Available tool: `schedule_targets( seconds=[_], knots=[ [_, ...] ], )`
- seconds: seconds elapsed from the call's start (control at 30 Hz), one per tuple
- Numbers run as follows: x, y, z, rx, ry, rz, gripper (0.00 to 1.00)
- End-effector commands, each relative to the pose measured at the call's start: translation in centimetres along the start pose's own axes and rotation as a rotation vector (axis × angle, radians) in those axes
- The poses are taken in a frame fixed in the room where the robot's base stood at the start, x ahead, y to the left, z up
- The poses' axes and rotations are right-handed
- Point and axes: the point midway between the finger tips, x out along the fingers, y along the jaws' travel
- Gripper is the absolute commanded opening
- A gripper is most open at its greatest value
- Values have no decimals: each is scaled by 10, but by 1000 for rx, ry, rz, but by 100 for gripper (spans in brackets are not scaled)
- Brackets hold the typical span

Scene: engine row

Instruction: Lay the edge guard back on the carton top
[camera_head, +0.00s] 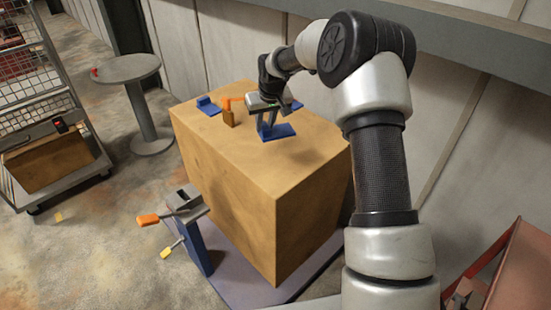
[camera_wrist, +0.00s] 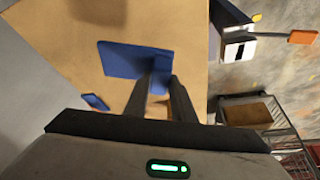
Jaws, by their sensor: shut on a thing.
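The blue edge guard (camera_head: 281,131) is an angled piece over the top of the big brown carton (camera_head: 225,186). My gripper (camera_head: 267,124) is above the carton and shut on the guard's upright flange. In the wrist view, my two dark fingers (camera_wrist: 160,82) close on the guard (camera_wrist: 122,60), with its wide flat flange spread over the brown carton face. The guard is at or just above the carton top; I cannot tell whether it touches. A second blue guard (camera_head: 207,105) lies near the carton's far left edge; a blue piece also shows in the wrist view (camera_wrist: 95,102).
A small block with an orange top (camera_head: 230,112) stands on the carton beside my gripper. A blue post with an orange-handled tool (camera_head: 195,230) stands at the carton's left side. A round table (camera_head: 128,68) and wire cart (camera_head: 45,90) are farther left. A wall runs behind.

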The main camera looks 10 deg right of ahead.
Motion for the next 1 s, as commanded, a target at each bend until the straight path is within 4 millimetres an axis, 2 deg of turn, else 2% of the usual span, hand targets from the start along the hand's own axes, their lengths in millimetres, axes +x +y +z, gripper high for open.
schedule_targets(
  seconds=[0.3,0.53,0.7,1.0],
  knots=[
    [49,0,18,-1,-3,-2,0],
    [67,0,24,-1,-1,-1,0],
    [89,0,34,-1,-2,-1,0],
    [95,0,36,-1,1,0,0]
  ],
)
